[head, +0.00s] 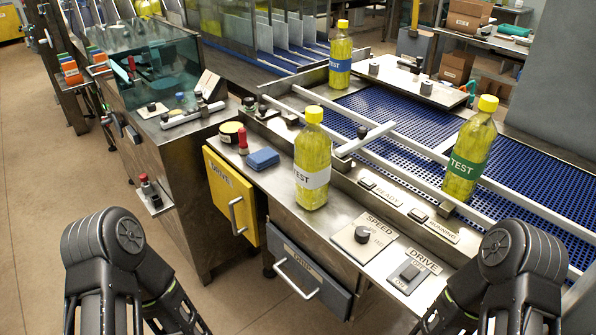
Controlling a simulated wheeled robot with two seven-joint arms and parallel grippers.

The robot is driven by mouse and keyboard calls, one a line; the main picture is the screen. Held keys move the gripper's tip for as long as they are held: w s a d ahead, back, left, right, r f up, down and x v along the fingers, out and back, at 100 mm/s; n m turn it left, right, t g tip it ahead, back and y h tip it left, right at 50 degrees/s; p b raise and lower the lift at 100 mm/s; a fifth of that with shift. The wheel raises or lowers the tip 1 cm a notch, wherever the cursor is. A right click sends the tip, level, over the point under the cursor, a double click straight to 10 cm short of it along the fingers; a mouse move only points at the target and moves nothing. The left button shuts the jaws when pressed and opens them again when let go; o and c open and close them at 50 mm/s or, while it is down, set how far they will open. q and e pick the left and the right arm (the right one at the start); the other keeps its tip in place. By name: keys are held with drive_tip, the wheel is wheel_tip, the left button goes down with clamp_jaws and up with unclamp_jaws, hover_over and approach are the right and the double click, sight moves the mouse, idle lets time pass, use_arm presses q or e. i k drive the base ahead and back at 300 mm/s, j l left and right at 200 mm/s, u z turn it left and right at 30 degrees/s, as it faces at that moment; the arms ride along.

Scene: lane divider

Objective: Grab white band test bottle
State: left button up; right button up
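The white band test bottle (312,158) is filled with yellow, has a yellow cap and a white label reading TEST. It stands upright on the steel ledge (335,222) in front of the blue conveyor, left of the SPEED knob. A green band test bottle (469,150) stands at the conveyor's near rail on the right. A blue band test bottle (340,58) stands farther back. My two arms show at the bottom left and bottom right, apart from all the bottles. Neither gripper's fingers are in view.
A yellow DRIVE door (229,195) and a grey drawer (308,268) are below.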

sight(313, 147)
drive_tip(key=i+j, duration=0.25)
drive_tip(key=j, duration=0.2)
drive_tip(key=i+j, duration=0.3)
drive_tip(key=j, duration=0.15)
drive_tip(key=i+j, duration=0.25)
drive_tip(key=j, duration=0.2)
drive_tip(key=i+j, duration=0.3)
drive_tip(key=j, duration=0.15)
drive_tip(key=i+j, duration=0.25)
drive_tip(key=j, duration=0.25)
drive_tip(key=i+j, duration=0.25)
drive_tip(key=j, duration=0.2)
drive_tip(key=z, duration=3.45)
drive_tip(key=i+j, duration=0.4)
drive_tip(key=k+l, duration=0.15)
drive_tip(key=l+u, duration=0.05)
